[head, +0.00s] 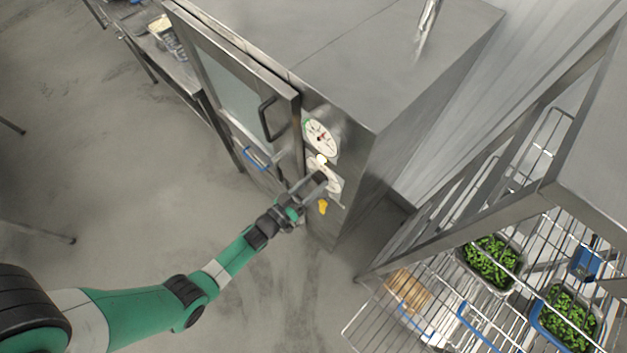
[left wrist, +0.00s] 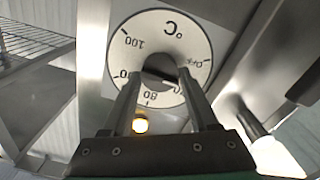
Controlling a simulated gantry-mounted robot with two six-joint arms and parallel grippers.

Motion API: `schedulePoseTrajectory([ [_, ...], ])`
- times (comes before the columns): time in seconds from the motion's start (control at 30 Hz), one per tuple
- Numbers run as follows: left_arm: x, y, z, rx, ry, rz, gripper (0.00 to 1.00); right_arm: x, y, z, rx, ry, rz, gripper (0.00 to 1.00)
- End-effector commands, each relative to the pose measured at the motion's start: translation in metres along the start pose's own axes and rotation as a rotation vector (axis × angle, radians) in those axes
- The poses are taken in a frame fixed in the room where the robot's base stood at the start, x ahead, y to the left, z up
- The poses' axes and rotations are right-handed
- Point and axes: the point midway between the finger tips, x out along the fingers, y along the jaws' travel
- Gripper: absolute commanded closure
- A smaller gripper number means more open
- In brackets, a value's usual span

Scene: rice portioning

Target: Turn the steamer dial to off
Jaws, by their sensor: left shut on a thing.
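The steamer (head: 350,60) is a large steel cabinet with a glass door. Its temperature dial (head: 336,180) is on the narrow front panel, below a round gauge (head: 321,137). In the left wrist view the dial's white plate (left wrist: 185,32) appears upside down, with °C, 100, 80 and OFF marks. The dark knob (left wrist: 160,66) is at its centre. My left gripper (head: 318,183) reaches the dial, its two fingers (left wrist: 162,85) shut on the knob from both sides. The fingers hide part of the scale, and I cannot tell which mark the knob points to. My right gripper is not in view.
A lit amber lamp (left wrist: 140,125) is near the dial. The door handle (head: 268,118) is close to the left of the panel. A wire rack (head: 380,325) with trays of greens (head: 492,262) stands at the right. The floor at left is mostly clear.

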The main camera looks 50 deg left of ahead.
Motion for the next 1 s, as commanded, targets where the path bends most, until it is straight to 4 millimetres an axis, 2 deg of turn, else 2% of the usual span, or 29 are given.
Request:
schedulePoseTrajectory([
  [0.5,0.0004,-0.0004,-0.0010,-0.433,0.002,0.001,0.96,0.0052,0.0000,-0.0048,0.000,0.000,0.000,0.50],
  [0.7,0.0002,-0.0008,-0.0005,-0.527,0.001,0.001,0.96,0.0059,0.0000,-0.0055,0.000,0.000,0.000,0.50],
  [1.0,0.0002,-0.0009,-0.0002,-0.579,0.001,0.001,0.96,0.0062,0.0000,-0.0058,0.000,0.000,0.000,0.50],
])
